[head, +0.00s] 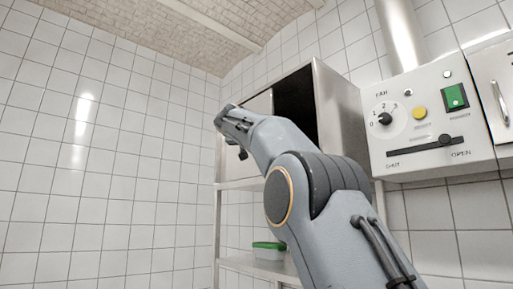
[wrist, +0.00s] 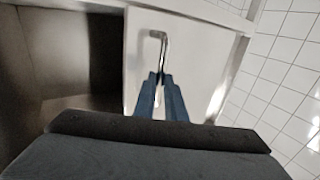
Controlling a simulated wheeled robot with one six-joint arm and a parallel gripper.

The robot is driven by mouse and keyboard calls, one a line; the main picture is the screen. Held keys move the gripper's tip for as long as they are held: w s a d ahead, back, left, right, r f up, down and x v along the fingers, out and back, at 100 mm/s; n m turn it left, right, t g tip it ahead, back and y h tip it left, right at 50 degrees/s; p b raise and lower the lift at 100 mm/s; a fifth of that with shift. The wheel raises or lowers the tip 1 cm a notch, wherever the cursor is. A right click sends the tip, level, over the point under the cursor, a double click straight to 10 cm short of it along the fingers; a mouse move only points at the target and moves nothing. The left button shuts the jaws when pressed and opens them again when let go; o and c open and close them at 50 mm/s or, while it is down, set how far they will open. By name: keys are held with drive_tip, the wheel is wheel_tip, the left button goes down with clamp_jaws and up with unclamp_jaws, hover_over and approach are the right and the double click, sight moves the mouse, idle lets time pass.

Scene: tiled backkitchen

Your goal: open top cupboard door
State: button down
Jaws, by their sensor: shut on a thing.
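The steel top cupboard (head: 340,112) hangs on the tiled wall above a rack. Its front shows a dark opening and, left of it, a pale door panel (head: 260,103). In the wrist view the door (wrist: 195,60) fills the middle, with the dark cupboard interior (wrist: 85,55) to its left. A bent metal bar handle (wrist: 162,42) stands on the door. My gripper (wrist: 161,78) is shut on the handle's lower end, its two blue fingers close together. In the head view my gripper (head: 236,124) is in front of the door's left part, and the handle is hidden.
A control panel (head: 430,120) with a dial, a slider and a green switch is right of the cupboard. A green-lidded container (head: 269,250) stands on the rack shelf below. Tiled walls (head: 100,150) close off the left, with free room in front of them.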

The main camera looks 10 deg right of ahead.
drive_tip(key=shift+a, duration=0.1)
drive_tip(key=c, duration=1.8)
unclamp_jaws()
drive_tip(key=shift+s, duration=0.15)
drive_tip(key=b+v, duration=0.5)
drive_tip(key=v, duration=0.2)
drive_tip(key=shift+s, duration=0.25)
